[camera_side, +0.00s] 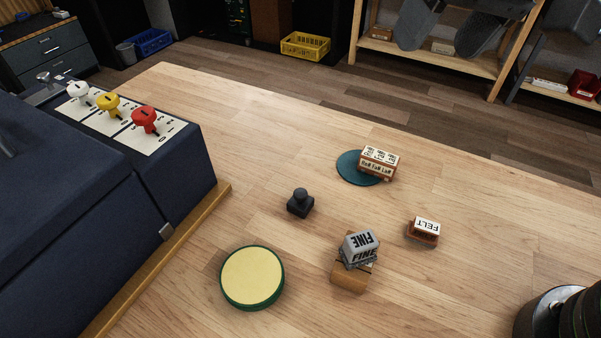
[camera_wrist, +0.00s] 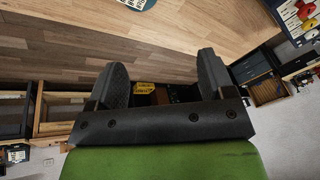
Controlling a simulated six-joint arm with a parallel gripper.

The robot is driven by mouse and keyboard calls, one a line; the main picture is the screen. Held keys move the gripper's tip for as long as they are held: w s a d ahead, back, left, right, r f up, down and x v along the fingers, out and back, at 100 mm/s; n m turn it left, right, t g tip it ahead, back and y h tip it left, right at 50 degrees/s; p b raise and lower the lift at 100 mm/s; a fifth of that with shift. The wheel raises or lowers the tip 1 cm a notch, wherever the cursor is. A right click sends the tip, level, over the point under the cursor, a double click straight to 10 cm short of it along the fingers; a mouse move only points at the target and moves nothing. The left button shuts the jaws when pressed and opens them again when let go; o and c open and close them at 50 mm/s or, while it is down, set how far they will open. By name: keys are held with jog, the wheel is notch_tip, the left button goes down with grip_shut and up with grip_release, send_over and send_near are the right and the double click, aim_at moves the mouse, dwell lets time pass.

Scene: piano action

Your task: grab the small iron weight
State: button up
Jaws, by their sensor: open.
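The small iron weight (camera_side: 299,204) is a dark block with a rounded knob on top. It stands upright on the bare wooden table near the middle of the side view. I cannot make it out in the wrist view. My gripper (camera_side: 437,44) is high at the upper right of the side view, well away from the weight. Its two dark grey fingers are spread apart with nothing between them. They also show in the wrist view (camera_wrist: 162,62).
Around the weight are a round yellow pad (camera_side: 251,277), a FINE block (camera_side: 360,247) on a wooden piece, a FELT block (camera_side: 425,228) and a labelled block (camera_side: 379,162) on a teal disc (camera_side: 348,165). A dark blue case (camera_side: 90,220) with coloured knobs fills the left.

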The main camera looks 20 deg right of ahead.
jog(key=w+a+f+n+g, duration=0.1)
jog(key=w+a+f+n, duration=0.15)
jog(key=a+f, duration=0.7)
jog(key=h, duration=0.2)
send_over(300, 193)
jog(key=s, duration=0.1)
notch_tip(300, 193, down, 8)
jog(key=f, duration=0.3)
jog(key=shift+w+d+f+g, duration=0.1)
jog(key=shift+d+f+g, duration=0.2)
jog(key=shift+f+g, duration=0.1)
jog(key=shift+y, duration=0.3)
jog(key=shift+w+a+f, duration=0.1)
jog(key=shift+w+f, duration=0.05)
jog(key=shift+f, duration=0.9)
jog(key=shift+w+a+f, duration=0.1)
jog(key=shift+w+f, duration=0.1)
jog(key=shift+f, duration=0.8)
jog(key=shift+w+a+f, duration=0.1)
jog(key=shift+w+f, duration=0.05)
jog(key=shift+f, duration=0.9)
jog(key=c, duration=1)
